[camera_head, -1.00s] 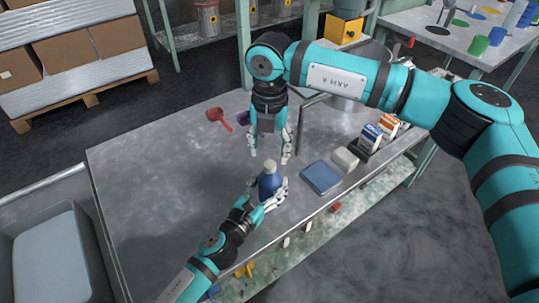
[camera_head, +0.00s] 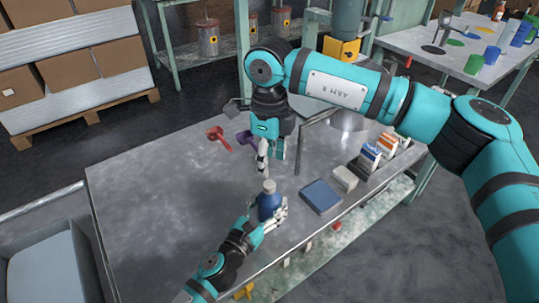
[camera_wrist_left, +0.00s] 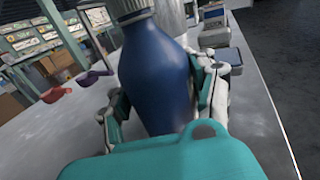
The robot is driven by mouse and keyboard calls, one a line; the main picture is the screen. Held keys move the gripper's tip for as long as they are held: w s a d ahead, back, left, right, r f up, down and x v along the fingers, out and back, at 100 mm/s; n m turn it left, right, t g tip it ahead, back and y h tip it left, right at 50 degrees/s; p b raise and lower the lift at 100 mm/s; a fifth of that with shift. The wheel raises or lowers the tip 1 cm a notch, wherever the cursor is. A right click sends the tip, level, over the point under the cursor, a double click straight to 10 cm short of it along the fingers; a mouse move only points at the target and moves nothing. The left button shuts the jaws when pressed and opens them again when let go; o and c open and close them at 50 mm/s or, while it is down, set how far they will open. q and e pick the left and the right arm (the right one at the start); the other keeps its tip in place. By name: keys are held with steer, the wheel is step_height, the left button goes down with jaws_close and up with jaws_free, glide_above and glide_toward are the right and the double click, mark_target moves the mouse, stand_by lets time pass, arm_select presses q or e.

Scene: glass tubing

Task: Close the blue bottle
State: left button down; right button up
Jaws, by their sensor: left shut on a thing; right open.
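The blue bottle (camera_head: 269,206) stands upright near the table's front edge. A pale ribbed cap (camera_head: 269,186) sits at its top; the cap also shows at the top edge of the left wrist view (camera_wrist_left: 130,9). I cannot tell how tightly it is on. My left gripper (camera_head: 272,213) is shut around the bottle's body, with fingers on both sides in the left wrist view (camera_wrist_left: 165,105). My right gripper (camera_head: 270,164) points down, open and empty, just behind and above the cap and apart from it.
A blue flat block (camera_head: 321,197) and a white block (camera_head: 345,178) lie right of the bottle. Small cartons (camera_head: 370,157) stand farther right. Red (camera_head: 216,136) and purple (camera_head: 246,139) scoops lie behind. The table's left half is clear.

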mark_target(269, 184)
steer(key=n, duration=0.2)
steer(key=shift+r+n, duration=0.25)
steer(key=shift+n, duration=0.05)
steer(key=shift+f, duration=4.05)
jaws_close()
steer(key=shift+o, duration=0.6)
jaws_free()
